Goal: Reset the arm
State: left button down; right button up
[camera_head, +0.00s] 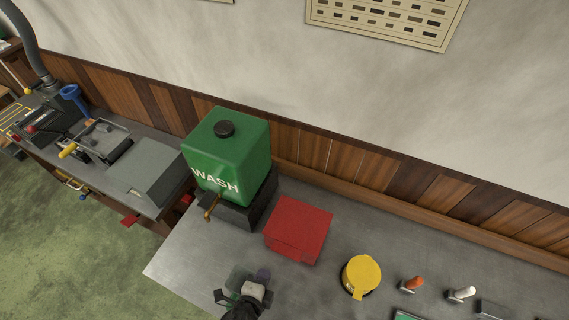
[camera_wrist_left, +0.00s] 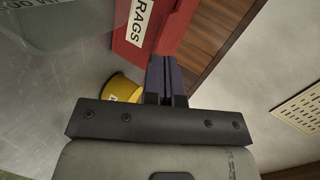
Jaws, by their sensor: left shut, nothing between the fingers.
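My left gripper (camera_head: 262,274) is low in the head view, above the near part of the grey metal bench (camera_head: 185,262). It is below and to the left of the red box as pictured, and apart from it. In the left wrist view its dark purple fingers (camera_wrist_left: 166,76) are together with nothing between them. My right gripper is in neither view.
A green WASH tank (camera_head: 235,150) with a brass tap stands behind the gripper. The red box (camera_head: 298,230), labelled RAGS in the wrist view, and a yellow-lidded can (camera_head: 360,276) stand to the right. Bare bench lies left of the gripper.

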pick_arm(q)
jog(key=s+a+r+n+g+y+p, duration=0.2)
jog(key=a+r+n+g, duration=0.1)
jog(key=a+r+n, duration=0.3)
jog(key=s+a+r+n+g+y+p, duration=0.1)
jog(key=s+a+r+n+g+p, duration=0.15)
jog(key=r+n, duration=0.55)
jog(key=s+a+r+n+g+p, duration=0.1)
jog(key=s+a+n+p, duration=0.1)
jog(key=s, duration=0.4)
jog(key=s+a+r+n+g+p, duration=0.2)
jog(key=s+a+p, duration=0.2)
jog(key=s, duration=0.2)
jog(key=shift+s+a, duration=0.2)
jog(key=shift+s, duration=0.2)
